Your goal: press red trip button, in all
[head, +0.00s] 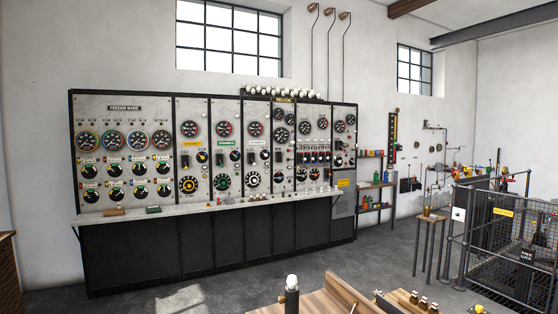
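A long switchboard (226,112) of pale marble panels in a black frame stands against the back wall. It carries dials, knobs and switches. Small red marks show among the controls in its right-hand panels, but they are too small to tell whether any is a red trip button. My gripper is not in view, and nothing is seen touching the switchboard.
A pale ledge (200,213) juts out along the switchboard's front. Grey floor (225,285) lies open before it. Wooden furniture (330,295) and a black post with a white top (292,296) stand in the foreground. A stool (431,222) and a mesh cage (510,240) are at right.

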